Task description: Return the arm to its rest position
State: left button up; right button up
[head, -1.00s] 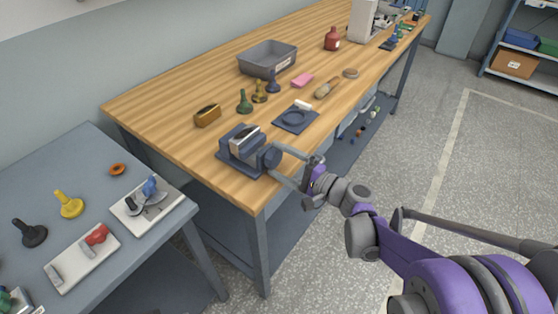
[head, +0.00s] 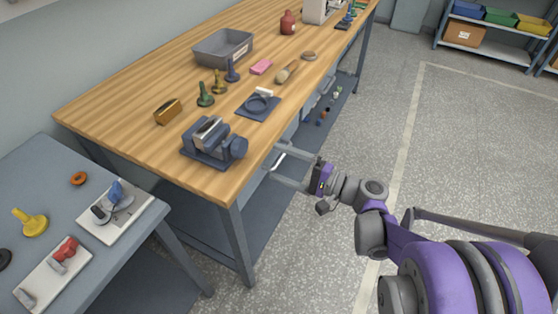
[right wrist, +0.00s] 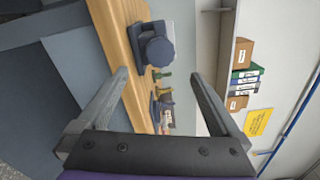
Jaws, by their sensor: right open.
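My right gripper (head: 281,167) is open and empty in the head view, beside the front edge of the wooden workbench (head: 130,135). It is to the right of the blue-grey vise (head: 212,145) and apart from it. In the right wrist view the two fingers (right wrist: 160,95) are spread with nothing between them, and the vise (right wrist: 155,48) shows beyond them on the bench. My right arm comes in from the lower right of the head view. My left gripper is not in view.
A grey bin (head: 222,49), a brass-coloured block (head: 168,111), several bobbin-like pieces and a dark square plate (head: 258,106) are on the bench. A grey side table (head: 60,170) with small fixtures is at left. The floor (head: 370,140) at right is clear.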

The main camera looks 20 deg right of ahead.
jog(key=s+a+f+n+g+h+p, duration=0.35)
jog(key=s+a+n+g+p, duration=0.3)
jog(key=s+a, duration=0.3)
jog(key=s+d+r+n+g+h+p, duration=0.2)
jog(key=s+d+n+h+p, duration=0.1)
jog(key=s+d+n+h, duration=0.2)
jog(key=s+n+h, duration=0.1)
jog(key=s+h, duration=0.1)
jog(key=shift+s+n+p, duration=0.35)
jog(key=shift+p, duration=0.05)
